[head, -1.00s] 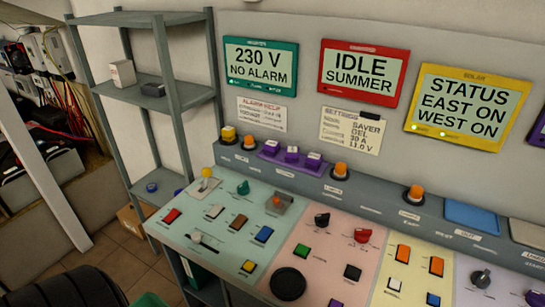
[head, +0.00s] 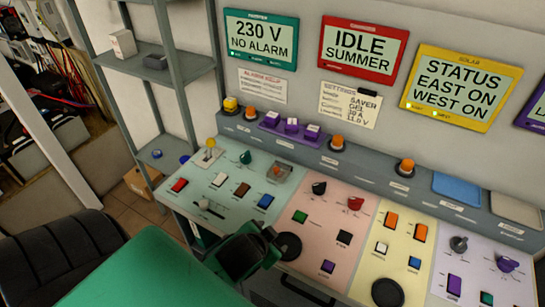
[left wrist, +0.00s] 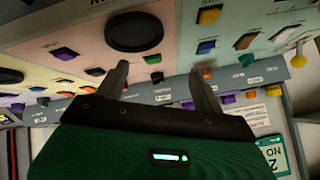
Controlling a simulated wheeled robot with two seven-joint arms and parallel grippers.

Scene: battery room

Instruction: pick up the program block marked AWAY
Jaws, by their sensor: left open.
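My left gripper (head: 279,238) is over the front of the panel, near the round black knob, well short of the blocks. In the left wrist view its two fingers (left wrist: 157,82) are apart with nothing between them. Purple shapes (left wrist: 229,99) show beyond the fingers there, but I cannot tell whether they are these blocks. My right gripper is not in view.
The panel (head: 225,172) carries many coloured buttons and knobs. Orange buttons (head: 337,142) stand on the ledge beside the purple base. Displays (head: 363,53) and paper notes (head: 350,105) are on the wall behind. A grey shelf (head: 175,75) stands at the left.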

